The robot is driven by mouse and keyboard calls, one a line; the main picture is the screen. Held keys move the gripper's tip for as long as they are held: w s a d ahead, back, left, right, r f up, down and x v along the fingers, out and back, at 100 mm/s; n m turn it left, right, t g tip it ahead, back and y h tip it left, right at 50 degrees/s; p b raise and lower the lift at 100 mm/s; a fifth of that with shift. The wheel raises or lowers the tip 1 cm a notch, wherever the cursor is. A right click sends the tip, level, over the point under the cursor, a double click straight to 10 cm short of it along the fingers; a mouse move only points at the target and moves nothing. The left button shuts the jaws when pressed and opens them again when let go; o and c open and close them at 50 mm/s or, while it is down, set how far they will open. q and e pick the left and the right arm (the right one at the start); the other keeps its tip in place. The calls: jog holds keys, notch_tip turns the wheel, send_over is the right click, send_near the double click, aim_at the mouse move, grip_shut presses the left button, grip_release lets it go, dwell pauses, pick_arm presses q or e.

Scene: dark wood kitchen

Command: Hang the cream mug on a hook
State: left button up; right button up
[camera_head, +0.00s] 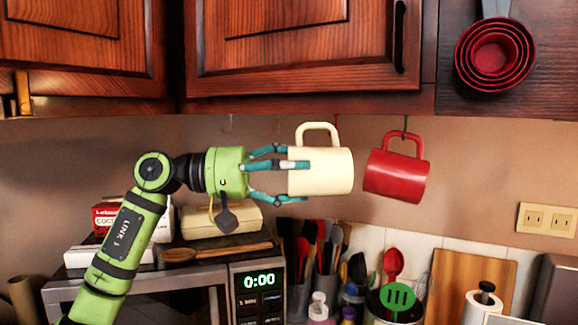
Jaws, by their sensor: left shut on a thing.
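The cream mug (332,176) is in the air below the upper cabinet, with its handle (318,128) pointing up. My left gripper (298,172) comes from the left and is shut on the mug's body. Small hooks hang under the cabinet edge: thin ones at the left (230,122) and middle (279,123), and a reddish one (337,120) close to the mug handle. I cannot tell whether the handle touches a hook. A dark hook (405,123) further right holds a red mug (397,172) by its handle. My right gripper is not in view.
The wooden cabinet (290,50) is just above the mug. Red measuring cups (493,57) hang at upper right. Below are a microwave (180,296) with a cream box (221,218), and utensil holders (326,287) with upright utensils. The wall left of my gripper has free room.

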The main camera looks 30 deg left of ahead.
pick_arm(q)
jog(key=shift+w+r+p, duration=0.2)
jog(key=shift+w+p, duration=1)
jog(key=shift+w, duration=0.4)
jog(key=shift+w+a+f+p, duration=0.1)
jog(key=shift+w+f+p, duration=0.2)
jog(key=shift+w, duration=0.5)
jog(key=shift+w+a+f+p, duration=0.1)
jog(key=shift+w+f+p, duration=0.1)
jog(key=shift+w+p, duration=0.45)
jog(key=shift+w+f+p, duration=0.15)
jog(key=shift+w+f, duration=0.1)
jog(key=shift+w, duration=0.75)
jog(key=o, duration=1.4)
jog(key=shift+o, duration=0.2)
jog(key=shift+s, duration=0.1)
jog(key=shift+f, duration=0.1)
